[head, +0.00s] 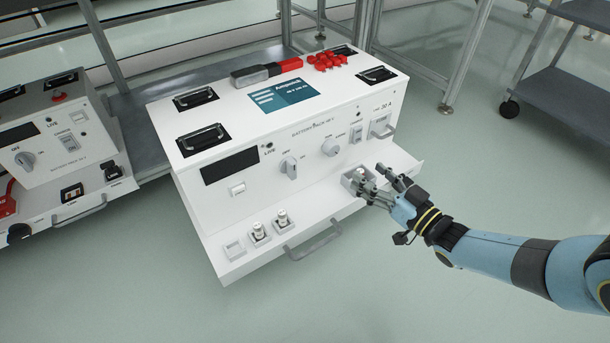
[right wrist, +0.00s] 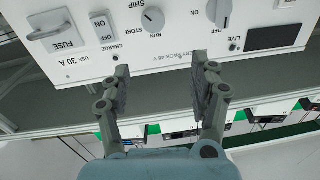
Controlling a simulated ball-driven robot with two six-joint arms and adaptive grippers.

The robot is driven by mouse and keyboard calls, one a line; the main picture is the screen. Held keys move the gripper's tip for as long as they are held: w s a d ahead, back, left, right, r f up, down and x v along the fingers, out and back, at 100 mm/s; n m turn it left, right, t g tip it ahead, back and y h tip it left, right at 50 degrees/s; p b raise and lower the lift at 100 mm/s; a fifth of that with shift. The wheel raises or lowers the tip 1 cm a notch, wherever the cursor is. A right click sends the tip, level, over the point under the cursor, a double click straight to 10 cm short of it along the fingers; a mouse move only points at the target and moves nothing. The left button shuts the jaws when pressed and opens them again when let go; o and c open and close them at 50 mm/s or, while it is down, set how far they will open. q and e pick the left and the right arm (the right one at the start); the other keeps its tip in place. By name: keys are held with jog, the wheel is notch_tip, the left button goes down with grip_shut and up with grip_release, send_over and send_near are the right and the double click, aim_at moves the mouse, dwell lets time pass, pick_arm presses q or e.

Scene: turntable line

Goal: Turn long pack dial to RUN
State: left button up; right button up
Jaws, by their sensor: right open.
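The long pack (head: 225,205) is a big white battery box on a bench, with its labelled front panel facing me. Its dial (head: 330,147) is a round grey knob right of the middle of the panel. In the right wrist view the dial (right wrist: 152,20) appears upside down, with SHIP, STORE and RUN lettering around it; I cannot tell its exact setting. My right gripper (head: 371,174) is open and empty, in front of the panel, below and right of the dial and apart from it. The gripper (right wrist: 160,65) points toward the panel. My left gripper is not in view.
A second knob marked OFF (head: 289,168) sits left of the dial, and a CHARGE switch (head: 356,134) and fuse handle (head: 381,127) sit right. A front ledge (head: 238,256) with terminals juts out below. Another pack (head: 62,140) stands left; a cart (head: 570,95) is at right.

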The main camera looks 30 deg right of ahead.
aim_at(335, 152)
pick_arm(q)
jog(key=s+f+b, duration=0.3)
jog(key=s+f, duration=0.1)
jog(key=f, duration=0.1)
pick_arm(e)
jog(key=w+f, duration=0.1)
jog(key=w, duration=0.3)
jog(key=w+b, duration=0.1)
jog(key=w, duration=0.3)
jog(key=w+a+f, duration=0.1)
jog(key=w, duration=0.3)
jog(key=shift+w+f+b, duration=0.1)
jog(key=shift+f+b, duration=0.2)
jog(key=shift+b, duration=0.05)
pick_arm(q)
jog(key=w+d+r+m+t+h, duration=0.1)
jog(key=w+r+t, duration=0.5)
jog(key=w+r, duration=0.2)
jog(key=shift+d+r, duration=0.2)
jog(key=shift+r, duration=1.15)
pick_arm(e)
jog(key=shift+w, duration=0.2)
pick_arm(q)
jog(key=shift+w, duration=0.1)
pick_arm(e)
jog(key=c, duration=1.2)
